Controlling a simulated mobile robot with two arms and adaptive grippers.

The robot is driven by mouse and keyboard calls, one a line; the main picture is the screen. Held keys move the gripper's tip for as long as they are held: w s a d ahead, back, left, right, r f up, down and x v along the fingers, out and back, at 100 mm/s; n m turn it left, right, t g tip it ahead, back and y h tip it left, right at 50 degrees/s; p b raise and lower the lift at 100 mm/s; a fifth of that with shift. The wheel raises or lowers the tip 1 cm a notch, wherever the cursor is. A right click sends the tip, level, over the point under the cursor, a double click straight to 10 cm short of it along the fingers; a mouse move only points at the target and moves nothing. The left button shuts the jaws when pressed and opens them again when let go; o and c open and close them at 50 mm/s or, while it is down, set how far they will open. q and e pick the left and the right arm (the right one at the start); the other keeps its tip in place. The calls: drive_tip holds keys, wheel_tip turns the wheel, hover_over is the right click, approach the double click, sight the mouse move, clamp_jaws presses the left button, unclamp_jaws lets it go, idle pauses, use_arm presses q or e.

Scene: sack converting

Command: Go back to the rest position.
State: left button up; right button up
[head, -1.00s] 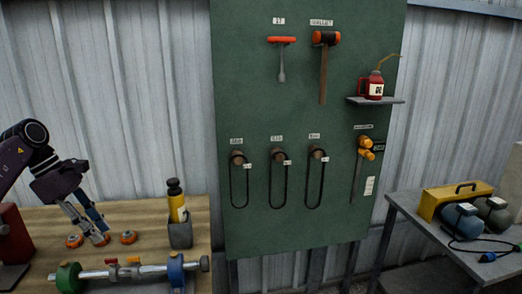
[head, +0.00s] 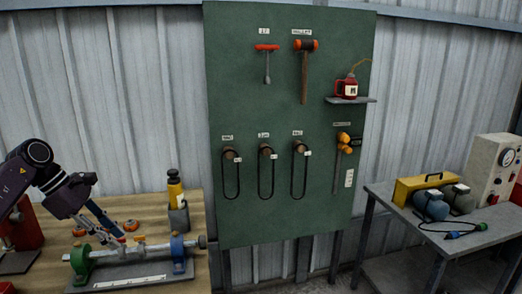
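My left gripper (head: 114,237) comes in from the left and hangs over the wooden bench (head: 150,207), fingers pointing down. Its fingers look parted, with nothing seen between them. Its tips overlap the steel shaft (head: 145,248) in the picture; I cannot tell whether they touch it. The shaft lies across a green stand (head: 80,262) and a blue stand (head: 178,252). My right gripper is out of view.
Orange discs (head: 131,226) and a yellow bottle in a grey holder (head: 178,213) are on the bench. A green tool board (head: 240,110) stands behind. A metal table (head: 385,196) at right carries a yellow toolbox (head: 420,188). Floor shows between bench and table.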

use_arm(q)
drive_tip(key=w+d+f+n+t+h, duration=0.1)
drive_tip(key=w+d+t+h, duration=0.15)
drive_tip(key=d, duration=0.85)
drive_tip(key=w+d+f+n+t+h, duration=0.1)
drive_tip(key=w+d+f+h, duration=0.15)
drive_tip(key=d, duration=0.85)
drive_tip(key=d+r+n+t+h, duration=0.45)
drive_tip(key=d+n+t, duration=0.4)
drive_tip(key=n, duration=0.35)
drive_tip(key=s+a+f+n+y, duration=0.6)
drive_tip(key=f+n+y, duration=0.2)
drive_tip(key=n, duration=0.6)
drive_tip(key=s+a+f+n+y, duration=0.7)
drive_tip(key=f+n, duration=0.2)
drive_tip(key=n, duration=0.4)
drive_tip(key=s+f+n+g, duration=0.3)
drive_tip(key=s+f, duration=0.1)
drive_tip(key=s, duration=0.6)
drive_tip(key=s+f+n+g, duration=0.3)
drive_tip(key=s+f+g, duration=0.1)
drive_tip(key=s, duration=0.5)
drive_tip(key=s+f+n+g, duration=0.3)
drive_tip(key=s+f, duration=0.1)
drive_tip(key=s, duration=0.6)
wheel_tip(320, 180, down, 27)
drive_tip(key=s+g, duration=0.2)
drive_tip(key=s+a+f, duration=0.3)
drive_tip(key=s+f, duration=1.3)
drive_tip(key=shift+s+m+g, duration=0.4)
